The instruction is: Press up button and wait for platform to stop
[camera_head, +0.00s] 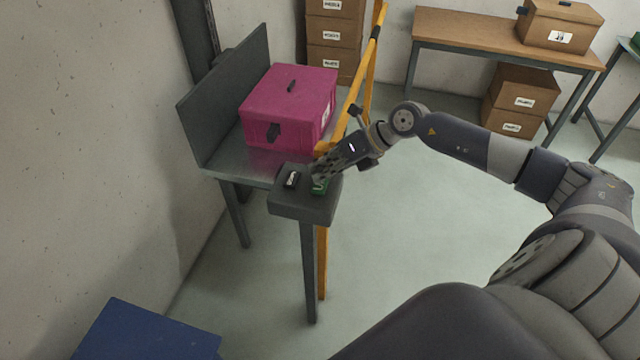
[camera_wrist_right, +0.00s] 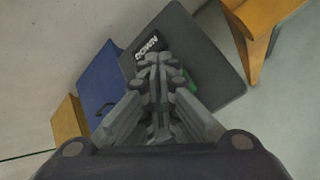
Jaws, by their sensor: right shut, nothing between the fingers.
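A dark control box (camera_head: 303,206) stands on a post at the front of the platform. Its black button (camera_head: 291,179) carries a white label, which reads DOWN in the right wrist view (camera_wrist_right: 147,46). The green button (camera_head: 320,187) is beside it, partly hidden by my right gripper (camera_head: 318,177); a green edge also shows in the wrist view (camera_wrist_right: 190,82). My right gripper is shut and empty, its tips at the green button; I cannot tell whether they press it. The grey platform (camera_head: 222,160) bears a magenta box (camera_head: 287,108). My left gripper is not in view.
A yellow rail (camera_head: 355,95) rises right of the platform, close to my right wrist. A blue box (camera_head: 150,332) is at the lower left. A wooden table (camera_head: 480,38) and stacked cartons (camera_head: 334,35) stand at the back. The floor between is clear.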

